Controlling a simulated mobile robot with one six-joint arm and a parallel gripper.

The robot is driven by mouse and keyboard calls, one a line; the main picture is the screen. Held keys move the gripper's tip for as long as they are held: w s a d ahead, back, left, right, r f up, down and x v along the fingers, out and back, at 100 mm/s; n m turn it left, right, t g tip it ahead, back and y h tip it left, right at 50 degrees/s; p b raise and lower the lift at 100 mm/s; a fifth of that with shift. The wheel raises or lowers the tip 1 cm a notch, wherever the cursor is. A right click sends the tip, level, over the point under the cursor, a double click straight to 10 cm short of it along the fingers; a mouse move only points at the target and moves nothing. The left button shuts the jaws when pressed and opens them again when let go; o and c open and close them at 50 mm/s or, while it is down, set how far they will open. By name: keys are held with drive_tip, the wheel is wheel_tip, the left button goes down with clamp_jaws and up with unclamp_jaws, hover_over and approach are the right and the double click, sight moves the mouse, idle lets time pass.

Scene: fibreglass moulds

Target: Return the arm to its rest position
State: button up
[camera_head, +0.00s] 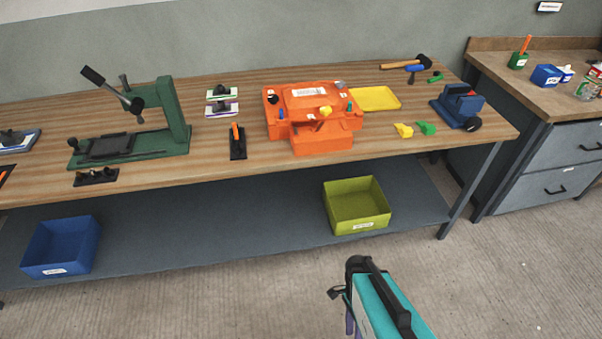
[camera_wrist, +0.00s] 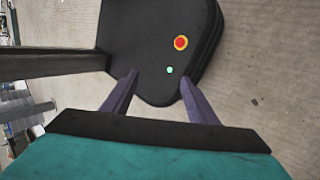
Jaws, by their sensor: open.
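My gripper (camera_wrist: 157,85) shows in the wrist view with its two purple fingers spread apart and nothing between them. Past the fingers is my own dark base with a red and yellow button and a small green light. In the head view my teal arm (camera_head: 385,305) is at the bottom, right of the middle, over the floor and in front of the workbench. The gripper end is mostly hidden there; a bit of purple finger (camera_head: 350,318) shows beside the arm. The arm is apart from the bench.
The wooden workbench (camera_head: 215,165) holds an orange mould (camera_head: 322,142), a green press (camera_head: 172,115), a yellow tray (camera_head: 375,98) and a blue vise (camera_head: 460,105). A blue bin (camera_head: 60,247) and an olive bin (camera_head: 357,207) stand on the lower shelf. The floor (camera_head: 510,280) at right is clear.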

drive_tip(key=shift+s+f+n+t, duration=0.2)
drive_tip(key=shift+s+f+n, duration=0.1)
drive_tip(key=shift+n, duration=2.35)
drive_tip(key=shift+s+f+n+t, duration=0.2)
drive_tip(key=shift+s+f+n, duration=0.1)
drive_tip(key=shift+n, duration=2.4)
drive_tip(key=shift+s+f+n+t, duration=0.2)
drive_tip(key=shift+s+f+n, duration=0.1)
drive_tip(key=shift+n, duration=2.35)
